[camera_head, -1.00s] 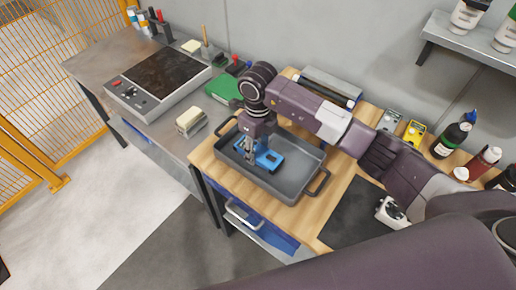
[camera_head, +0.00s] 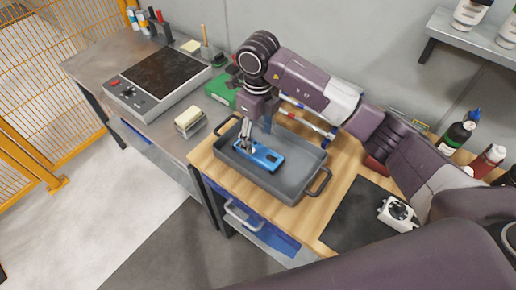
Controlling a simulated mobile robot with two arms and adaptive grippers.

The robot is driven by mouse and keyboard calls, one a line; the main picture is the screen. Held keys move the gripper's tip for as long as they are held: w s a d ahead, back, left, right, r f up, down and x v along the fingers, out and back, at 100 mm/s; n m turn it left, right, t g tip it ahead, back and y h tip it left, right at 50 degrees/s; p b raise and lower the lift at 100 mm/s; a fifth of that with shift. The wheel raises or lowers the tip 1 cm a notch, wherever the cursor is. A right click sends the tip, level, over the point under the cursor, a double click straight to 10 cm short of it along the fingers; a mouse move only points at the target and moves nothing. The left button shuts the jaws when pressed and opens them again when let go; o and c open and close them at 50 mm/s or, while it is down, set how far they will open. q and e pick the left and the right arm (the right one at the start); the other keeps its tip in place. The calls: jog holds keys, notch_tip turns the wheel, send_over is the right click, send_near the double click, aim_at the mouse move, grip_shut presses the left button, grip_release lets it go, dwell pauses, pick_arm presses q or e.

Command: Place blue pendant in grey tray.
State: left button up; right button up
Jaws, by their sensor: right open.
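The blue pendant (camera_head: 265,158) lies in the grey tray (camera_head: 291,190), flat on its floor near the middle left. The tray has a handle at each end and sits on the wooden table. My right gripper (camera_head: 246,142) points down over the left end of the pendant. It is open, and its fingertips are close to the pendant; I cannot tell whether they touch it. My left gripper is not in view.
A yellow-white block (camera_head: 189,120) and a hotplate (camera_head: 158,80) stand on the metal bench to the left. A black mat (camera_head: 350,215) with a small white device (camera_head: 398,213) lies right of the tray. Bottles (camera_head: 456,136) stand at the far right.

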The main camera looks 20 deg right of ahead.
aim_at(258, 151)
notch_tip(258, 151, up, 6)
jog(key=shift+f+b, duration=0.1)
jog(key=shift+b, duration=0.5)
